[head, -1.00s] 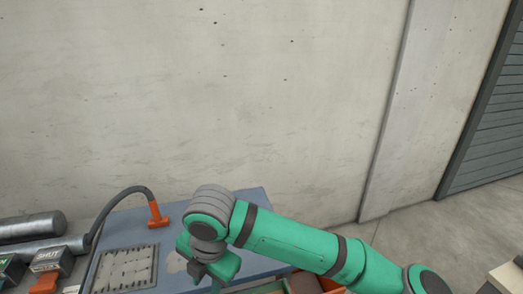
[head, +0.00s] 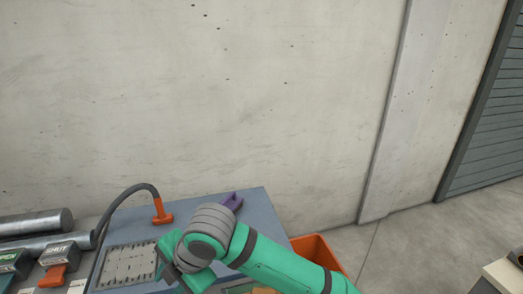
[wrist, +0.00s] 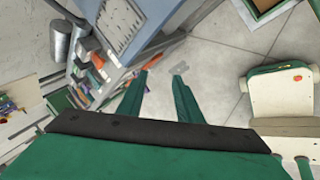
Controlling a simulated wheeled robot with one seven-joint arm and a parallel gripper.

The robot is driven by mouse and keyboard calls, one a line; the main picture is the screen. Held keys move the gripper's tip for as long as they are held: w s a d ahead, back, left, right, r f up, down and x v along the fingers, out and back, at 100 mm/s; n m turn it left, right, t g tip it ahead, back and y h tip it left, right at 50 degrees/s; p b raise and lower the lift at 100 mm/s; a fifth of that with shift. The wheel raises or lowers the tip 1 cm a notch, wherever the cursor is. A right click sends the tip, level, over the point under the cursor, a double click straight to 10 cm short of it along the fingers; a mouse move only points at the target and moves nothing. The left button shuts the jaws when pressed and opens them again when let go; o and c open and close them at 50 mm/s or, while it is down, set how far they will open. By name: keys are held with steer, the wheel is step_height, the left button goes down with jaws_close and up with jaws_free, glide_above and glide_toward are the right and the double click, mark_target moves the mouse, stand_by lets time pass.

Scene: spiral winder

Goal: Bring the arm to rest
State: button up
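My green arm (head: 265,258) reaches in from the lower right of the head view and bends at a grey joint over the blue bench top. My gripper's body shows only in part at the bottom of the head view, and its fingers are hidden there. In the wrist view my gripper (wrist: 161,75) has its two green fingers apart, with bare floor between them. Nothing is held. The fingers point past the bench side toward the grey floor.
The blue bench (head: 262,212) carries a grey grid plate (head: 128,264), an orange nozzle (head: 162,213) on a dark hose and a purple piece (head: 231,201). An orange bin (head: 318,250) stands right of it. A cream-and-green unit (wrist: 285,95) stands at right in the wrist view.

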steer(key=w+a+r+m+t+y, duration=0.3)
steer(key=a+r+m+t+y, duration=0.35)
steer(key=a+m+y, duration=0.35)
steer(key=s+d+f+m+t+h, duration=0.3)
steer(key=d+f+m+t+h, duration=0.25)
steer(key=d+f+m, duration=0.4)
steer(key=s+d+f+m+t+h, duration=0.35)
steer(key=d+f+m+h, duration=0.25)
steer(key=d+f+m, duration=0.3)
steer(key=s+d+f+h, duration=0.1)
steer(key=s+d, duration=0.3)
steer(key=s, duration=0.4)
steer(key=s+d+f+g+h, duration=0.1)
steer(key=s+d+f, duration=0.3)
steer(key=s, duration=0.4)
steer(key=s+d+f+h, duration=0.2)
steer(key=s+d, duration=0.2)
steer(key=s, duration=0.4)
steer(key=shift+s+d+f+g+h, duration=0.15)
steer(key=shift+d+f+g+h, duration=0.2)
